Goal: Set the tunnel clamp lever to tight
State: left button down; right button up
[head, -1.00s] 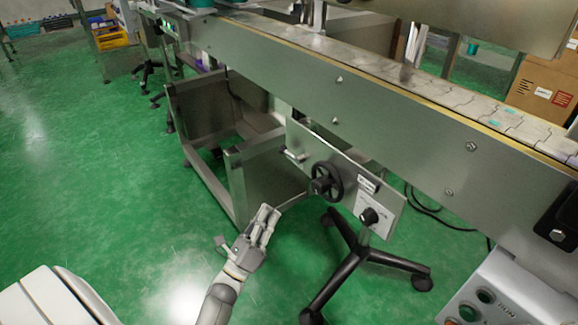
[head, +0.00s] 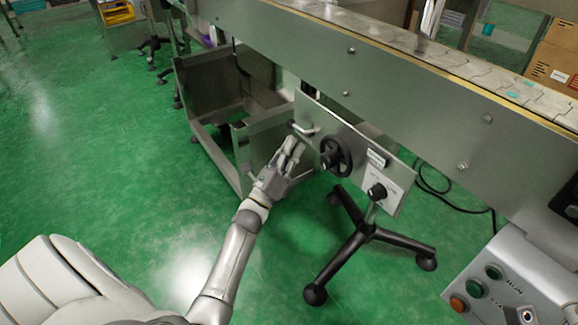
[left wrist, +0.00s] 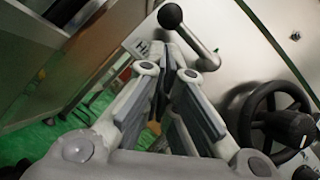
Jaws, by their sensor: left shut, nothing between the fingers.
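The clamp lever (head: 303,130) is a small metal handle at the left end of a grey panel (head: 353,150) under the conveyor. In the left wrist view the lever (left wrist: 195,42) is a bent metal rod with a dark ball knob at its upper left end. My left gripper (head: 291,147) is shut and empty, with its fingertips just below the lever in the head view. In the left wrist view the fingertips (left wrist: 168,58) lie close to the rod, left of its lower end. I cannot tell whether they touch. My right gripper is not in view.
A black handwheel (head: 336,157) sits on the panel right of the lever, with a black knob (head: 377,192) farther right. The conveyor (head: 400,95) runs above. A metal frame (head: 240,155) stands behind on the left. A control box (head: 510,285) stands at bottom right. Green floor is open at left.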

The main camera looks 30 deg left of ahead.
pick_arm(q)
jog(key=shift+w+a+r, duration=0.25)
jog(key=shift+r, duration=0.35)
jog(key=shift+a+m+h+b, duration=0.15)
jog(key=shift+m+h+b, duration=0.25)
jog(key=shift+m+b, duration=0.35)
